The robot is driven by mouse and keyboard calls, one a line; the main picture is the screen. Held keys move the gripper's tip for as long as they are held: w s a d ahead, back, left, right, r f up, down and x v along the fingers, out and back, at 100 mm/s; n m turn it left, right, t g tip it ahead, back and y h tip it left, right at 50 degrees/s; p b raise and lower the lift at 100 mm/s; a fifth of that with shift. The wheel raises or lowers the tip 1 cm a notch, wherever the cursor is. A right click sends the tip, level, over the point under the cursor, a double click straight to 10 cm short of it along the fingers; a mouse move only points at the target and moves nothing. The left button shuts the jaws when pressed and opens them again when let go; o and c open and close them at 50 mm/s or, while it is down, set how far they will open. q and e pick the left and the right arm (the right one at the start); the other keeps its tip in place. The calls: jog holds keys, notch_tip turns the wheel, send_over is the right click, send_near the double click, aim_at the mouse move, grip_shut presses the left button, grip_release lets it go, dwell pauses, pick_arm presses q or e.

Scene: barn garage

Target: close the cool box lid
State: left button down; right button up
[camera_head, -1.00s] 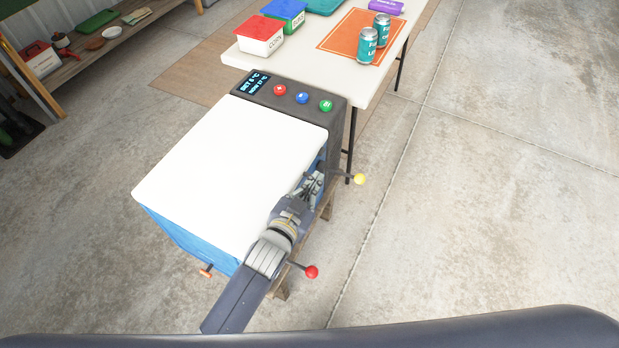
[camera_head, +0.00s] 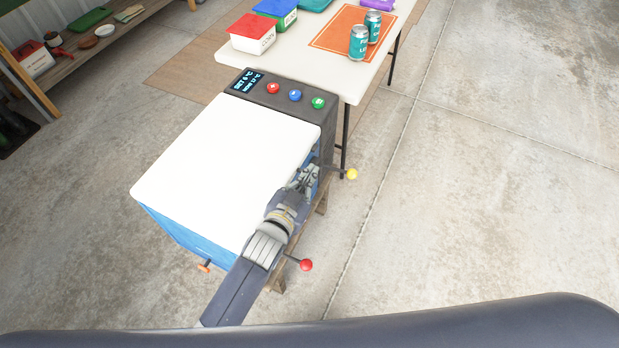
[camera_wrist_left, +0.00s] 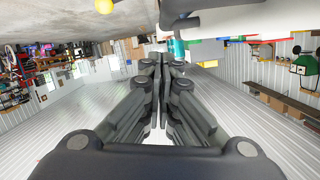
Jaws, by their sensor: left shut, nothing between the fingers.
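The cool box has a white lid (camera_head: 225,165) that lies nearly flat over its blue body (camera_head: 185,232). I cannot tell whether the lid is fully seated. A dark control panel (camera_head: 270,100) with a display and three coloured buttons runs along the far end. My left gripper (camera_head: 308,176) is at the right side of the box, close beside the lid's right edge; contact is unclear. In the left wrist view its fingers (camera_wrist_left: 161,62) are together and empty. My left forearm hides part of the box's near right side. My right gripper is not in view.
A yellow-knobbed lever (camera_head: 351,174) and a red-knobbed lever (camera_head: 306,265) stick out at the box's right. A white table (camera_head: 300,68) with tubs and two cans (camera_head: 359,43) stands behind. A wooden shelf (camera_head: 80,50) is at the far left. The concrete floor at right is clear.

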pick_arm(q)
jog(key=r+v, duration=0.1)
jog(key=v, duration=0.9)
jog(key=shift+r+b, duration=0.35)
jog(key=shift+r, duration=0.05)
